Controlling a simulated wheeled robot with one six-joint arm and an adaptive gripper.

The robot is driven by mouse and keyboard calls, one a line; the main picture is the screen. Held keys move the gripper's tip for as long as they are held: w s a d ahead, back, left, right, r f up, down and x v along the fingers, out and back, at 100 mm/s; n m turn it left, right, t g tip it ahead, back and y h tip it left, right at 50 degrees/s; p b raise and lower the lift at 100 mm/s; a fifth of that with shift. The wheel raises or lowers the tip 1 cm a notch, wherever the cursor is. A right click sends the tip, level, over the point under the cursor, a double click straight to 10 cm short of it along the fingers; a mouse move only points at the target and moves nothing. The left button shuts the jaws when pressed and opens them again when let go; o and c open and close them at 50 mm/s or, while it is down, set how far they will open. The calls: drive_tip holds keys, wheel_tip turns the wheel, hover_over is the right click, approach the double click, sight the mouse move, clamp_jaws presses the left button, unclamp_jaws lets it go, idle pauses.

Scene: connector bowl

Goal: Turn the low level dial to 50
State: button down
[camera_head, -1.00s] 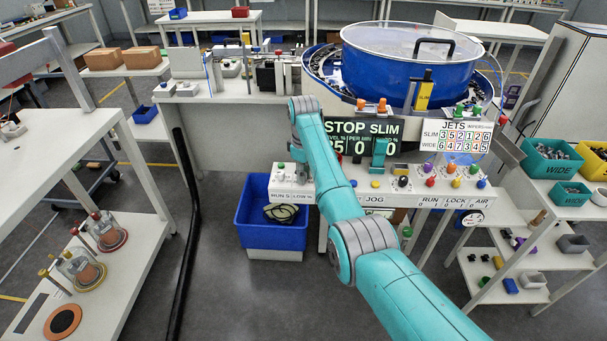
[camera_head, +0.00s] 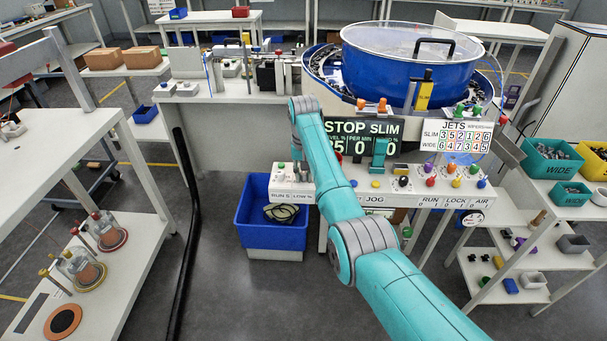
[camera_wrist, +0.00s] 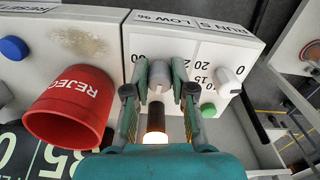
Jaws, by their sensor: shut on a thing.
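In the wrist view my gripper (camera_wrist: 160,95) is shut on the grey low level dial (camera_wrist: 158,76), with one finger on each side of it. The dial is on a white panel box (camera_wrist: 180,32), under the upside-down label "RUN S LOW %" (camera_wrist: 192,22). Some scale numbers show beside it, and the fingers cover others. I cannot read the dial's setting. The display (camera_head: 362,138) reads "STOP SLIM", with a partly hidden level ending in 5.
A red REJECT cup-shaped part (camera_wrist: 72,105) stands close left of my gripper in the wrist view. A second white knob (camera_wrist: 229,80) and a green button (camera_wrist: 208,110) sit to the right. A blue bin (camera_head: 268,235) is under the panel.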

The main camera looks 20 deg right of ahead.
sight(303, 173)
drive_tip(key=m, duration=0.4)
drive_tip(key=shift+m, duration=2.2)
drive_tip(key=c, duration=1)
unclamp_jaws()
wheel_tip(303, 173, up, 12)
drive_tip(key=shift+r, duration=0.1)
